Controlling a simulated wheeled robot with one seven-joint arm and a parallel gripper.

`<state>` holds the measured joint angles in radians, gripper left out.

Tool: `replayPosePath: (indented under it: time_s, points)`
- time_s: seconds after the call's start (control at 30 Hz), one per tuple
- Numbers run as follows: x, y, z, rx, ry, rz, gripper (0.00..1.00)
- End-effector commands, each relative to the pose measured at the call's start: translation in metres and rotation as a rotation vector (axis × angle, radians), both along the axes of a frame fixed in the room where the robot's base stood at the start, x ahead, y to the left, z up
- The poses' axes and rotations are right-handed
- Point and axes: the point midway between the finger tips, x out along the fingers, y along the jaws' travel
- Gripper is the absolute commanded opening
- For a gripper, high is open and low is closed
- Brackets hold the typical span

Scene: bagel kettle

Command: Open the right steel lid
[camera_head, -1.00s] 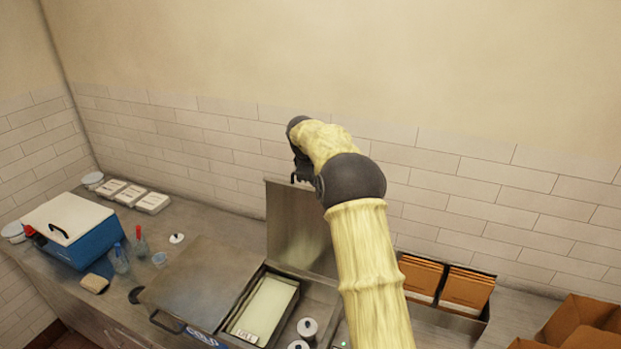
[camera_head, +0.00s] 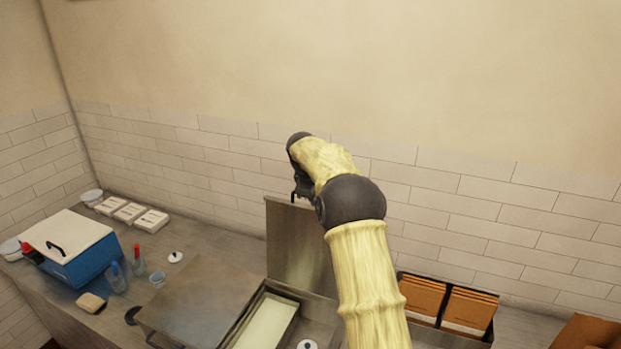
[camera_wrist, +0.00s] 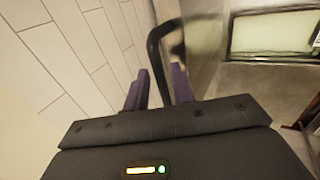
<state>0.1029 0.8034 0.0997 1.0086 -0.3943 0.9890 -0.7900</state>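The right steel lid (camera_head: 300,245) stands upright at the back of the counter unit, in the head view. My gripper (camera_head: 301,190) is at the lid's top edge, partly hidden by my wrist. In the wrist view, a black bent handle (camera_wrist: 154,45) runs down between the two dark fingers of my gripper (camera_wrist: 160,88). The fingers stand apart, with a gap showing beside the handle. The steel face of the lid (camera_wrist: 206,45) is right of the fingers. The left steel lid (camera_head: 200,298) lies flat and closed.
A pale rectangular well (camera_head: 265,325) and a white-topped canister (camera_head: 307,344) are in front of the upright lid. A rack of brown packets (camera_head: 468,311) stands to the right. A blue cooler (camera_head: 90,262) and bottles stand at the left. The tiled wall (camera_head: 430,190) is close behind.

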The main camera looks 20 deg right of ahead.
Motion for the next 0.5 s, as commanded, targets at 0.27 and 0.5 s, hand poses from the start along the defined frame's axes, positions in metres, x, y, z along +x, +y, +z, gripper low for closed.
replayPosePath:
  time_s: [0.27,0.5]
  points:
    - [-0.016,0.014,0.041,-0.001,-0.007,0.003,0.25]
    - [-0.032,0.029,0.086,0.001,-0.007,0.004,0.25]
